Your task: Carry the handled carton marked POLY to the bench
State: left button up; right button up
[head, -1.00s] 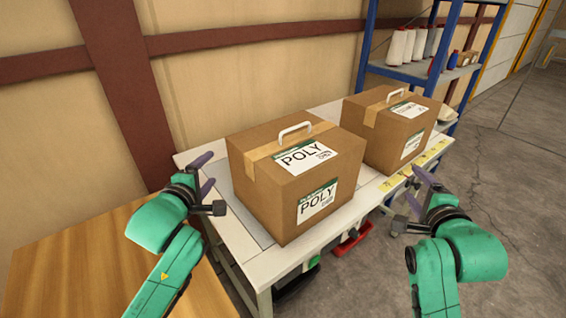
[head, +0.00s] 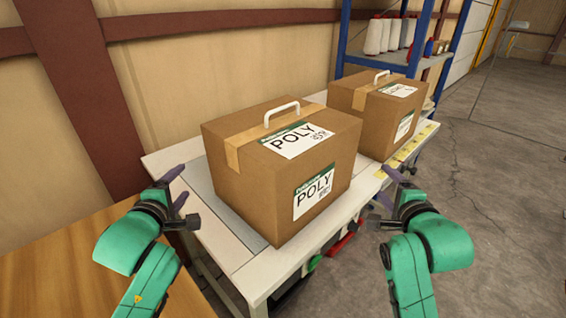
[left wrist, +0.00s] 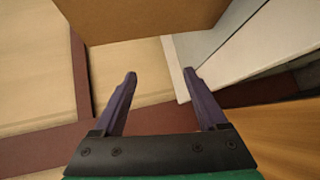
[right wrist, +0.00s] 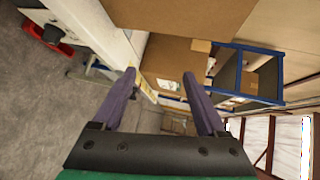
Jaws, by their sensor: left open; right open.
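The carton marked POLY (head: 245,185) is a brown box with tape, white labels and a white handle (head: 282,112) standing up on its lid. It sits upright on a white table (head: 262,270). My left gripper (head: 180,192) is open and empty, left of the carton and apart from it. My right gripper (head: 385,190) is open and empty, right of the carton, near the table's front edge. In the left wrist view the open fingers (left wrist: 160,80) point toward a brown carton side (left wrist: 140,18). The right wrist view shows open fingers (right wrist: 160,80) with nothing between them.
A second handled carton (head: 345,98) stands behind on the same table; its label is too small to read. A blue shelf rack (head: 340,55) with white cones stands beyond. A wooden surface (head: 60,265) is at lower left. Clear concrete floor (head: 500,190) lies to the right.

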pick_arm(q)
jog(key=d+x, duration=0.1)
jog(key=x, duration=1.3)
jog(key=shift+d, duration=0.25)
pick_arm(e)
jog(key=a+x, duration=0.1)
jog(key=x, duration=1.3)
jog(key=shift+a, duration=0.3)
pick_arm(q)
jog(key=shift+f, duration=0.1)
